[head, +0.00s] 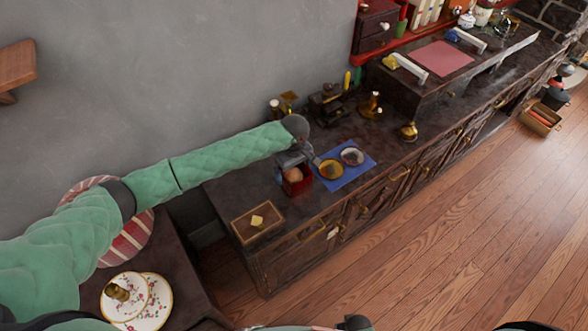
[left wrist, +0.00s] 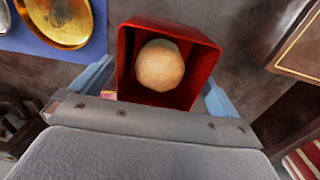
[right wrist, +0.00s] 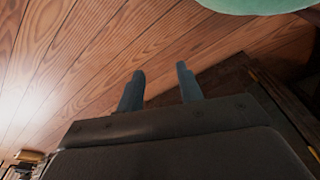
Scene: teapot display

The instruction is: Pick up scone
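The scone, a pale round bun (left wrist: 160,66), lies inside an open red box (left wrist: 127,52); in the head view the bun (head: 294,174) and the box (head: 297,188) show on the dark counter. My left gripper (head: 294,160) reaches over the box from behind. In the left wrist view its two fingers are spread wide, one on each side of the box; I cannot tell whether they touch its walls. Nothing is gripped on the bun itself. My right gripper (right wrist: 158,70) has its fingers apart and empty, above the wooden floor.
A blue mat (head: 362,170) with two round plates (head: 331,169) (head: 352,156) lies right of the box. A brown board (head: 244,228) with a yellow piece (head: 257,221) lies left and nearer. A brass pot (head: 408,131) stands farther right. Dark cabinets (head: 380,193) front the counter.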

